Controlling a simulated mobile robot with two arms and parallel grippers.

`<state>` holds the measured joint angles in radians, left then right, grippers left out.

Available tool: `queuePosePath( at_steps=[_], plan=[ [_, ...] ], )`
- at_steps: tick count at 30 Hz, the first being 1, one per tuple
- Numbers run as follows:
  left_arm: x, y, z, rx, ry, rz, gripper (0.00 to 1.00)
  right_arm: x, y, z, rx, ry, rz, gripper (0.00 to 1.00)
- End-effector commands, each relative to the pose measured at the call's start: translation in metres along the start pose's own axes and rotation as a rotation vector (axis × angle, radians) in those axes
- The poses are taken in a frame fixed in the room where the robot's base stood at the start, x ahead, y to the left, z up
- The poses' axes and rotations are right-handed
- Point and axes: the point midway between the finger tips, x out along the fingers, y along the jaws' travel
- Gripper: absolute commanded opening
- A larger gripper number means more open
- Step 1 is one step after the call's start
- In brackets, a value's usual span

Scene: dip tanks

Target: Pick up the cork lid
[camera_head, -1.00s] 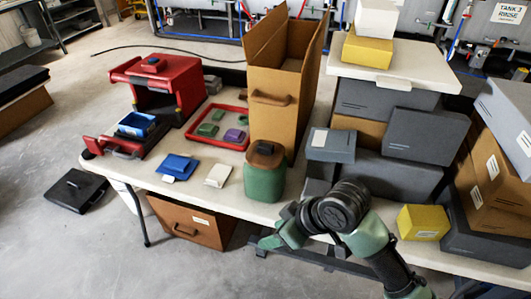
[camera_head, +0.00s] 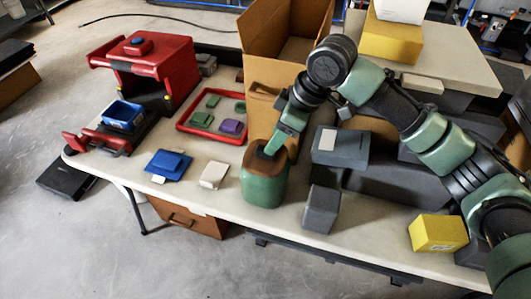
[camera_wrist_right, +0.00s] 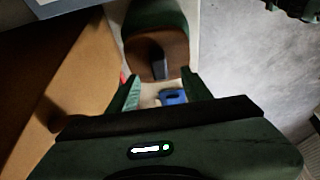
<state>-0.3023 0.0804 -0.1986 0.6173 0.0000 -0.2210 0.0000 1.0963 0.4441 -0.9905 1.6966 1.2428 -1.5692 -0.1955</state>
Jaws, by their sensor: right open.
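The cork lid (camera_head: 256,162) is brown and sits on top of the green canister (camera_head: 265,187) near the middle of the table. In the right wrist view the lid (camera_wrist_right: 145,58) shows a dark raised handle (camera_wrist_right: 160,70) in its middle. My right gripper (camera_head: 272,147) is pointed down at the lid from the upper right, with its fingers partly covering the lid in the head view. In the right wrist view the gripper (camera_wrist_right: 163,82) is open, its two fingers apart and the lid ahead between them. Whether the fingers touch the lid is not clear. My left gripper is not in view.
A tall open cardboard box (camera_head: 262,100) stands close behind the canister. A red tray (camera_head: 184,124) with small pieces, a blue lid (camera_head: 166,165) and a white block (camera_head: 214,174) lie to the left. Grey boxes (camera_head: 340,147) stand to the right.

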Motion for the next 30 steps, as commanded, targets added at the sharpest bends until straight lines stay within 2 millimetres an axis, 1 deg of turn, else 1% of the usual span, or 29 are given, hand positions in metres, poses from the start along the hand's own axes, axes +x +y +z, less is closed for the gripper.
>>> queuePosePath(
  at_steps=[1, 3, 5, 7, 9, 12, 14, 15, 18, 19, 20, 21, 24, 30],
  plan=[
    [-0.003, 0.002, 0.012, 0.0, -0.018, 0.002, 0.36, 0.006, -0.001, -0.001, 0.0, -0.001, -0.003, 0.49],
    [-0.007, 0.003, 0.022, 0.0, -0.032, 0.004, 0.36, 0.015, -0.002, -0.002, 0.0, -0.002, -0.002, 0.49],
    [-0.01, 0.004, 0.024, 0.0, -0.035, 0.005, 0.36, 0.025, -0.004, -0.003, 0.001, -0.002, -0.003, 0.49],
    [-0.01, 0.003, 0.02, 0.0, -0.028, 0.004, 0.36, 0.036, -0.004, -0.002, 0.001, -0.001, -0.002, 0.49],
    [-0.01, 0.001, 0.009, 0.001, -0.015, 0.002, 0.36, 0.044, -0.003, -0.002, 0.002, -0.001, -0.001, 0.49],
    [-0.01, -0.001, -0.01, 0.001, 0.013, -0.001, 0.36, 0.049, -0.003, -0.002, 0.001, 0.001, 0.001, 0.49],
    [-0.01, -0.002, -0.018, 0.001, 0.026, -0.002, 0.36, 0.05, -0.003, -0.002, 0.0, 0.001, 0.001, 0.49],
    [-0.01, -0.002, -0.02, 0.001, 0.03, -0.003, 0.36, 0.05, -0.003, -0.002, 0.0, 0.001, 0.002, 0.49],
    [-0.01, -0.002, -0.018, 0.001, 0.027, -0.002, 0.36, 0.05, -0.003, -0.002, 0.0, 0.001, 0.001, 0.49],
    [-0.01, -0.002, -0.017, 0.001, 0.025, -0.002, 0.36, 0.05, -0.003, -0.002, 0.0, 0.001, 0.001, 0.44],
    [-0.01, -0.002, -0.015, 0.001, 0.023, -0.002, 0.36, 0.05, -0.003, -0.002, 0.0, 0.001, 0.001, 0.35],
    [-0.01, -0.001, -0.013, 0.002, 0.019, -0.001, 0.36, 0.05, -0.003, -0.002, 0.0, 0.001, 0.001, 0.24],
    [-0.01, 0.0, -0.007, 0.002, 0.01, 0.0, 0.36, 0.049, -0.003, -0.002, 0.0, 0.001, 0.001, 0.0],
    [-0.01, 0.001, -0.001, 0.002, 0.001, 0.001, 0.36, 0.049, -0.003, -0.002, 0.0, 0.001, 0.001, 0.0]
  ],
)
